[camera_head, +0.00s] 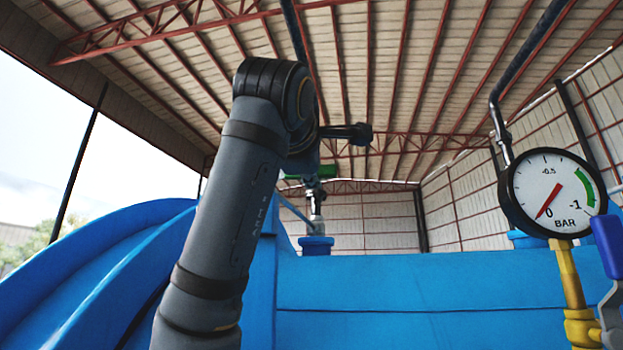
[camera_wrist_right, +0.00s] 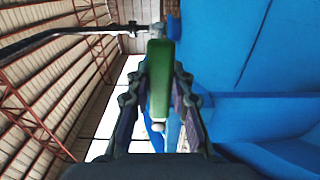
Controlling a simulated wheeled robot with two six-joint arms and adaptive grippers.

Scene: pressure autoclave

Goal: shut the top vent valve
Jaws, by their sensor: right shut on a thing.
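The top vent valve has a green lever handle (camera_head: 326,171), which shows partly behind my right arm in the head view, above a metal valve stem (camera_head: 316,208) on a blue fitting. In the right wrist view the green handle (camera_wrist_right: 159,82) stands lengthwise between the fingers of my right gripper (camera_wrist_right: 158,90), which is shut on it. In the head view my arm hides that gripper and much of the handle. My left gripper is in neither view.
The blue autoclave shell (camera_head: 430,285) fills the lower part of the head view. A pressure gauge (camera_head: 553,194) on a yellow pipe stands at the right, its needle near 0, with a blue-handled valve (camera_head: 610,245) beside it. A dark pipe (camera_head: 525,65) runs overhead.

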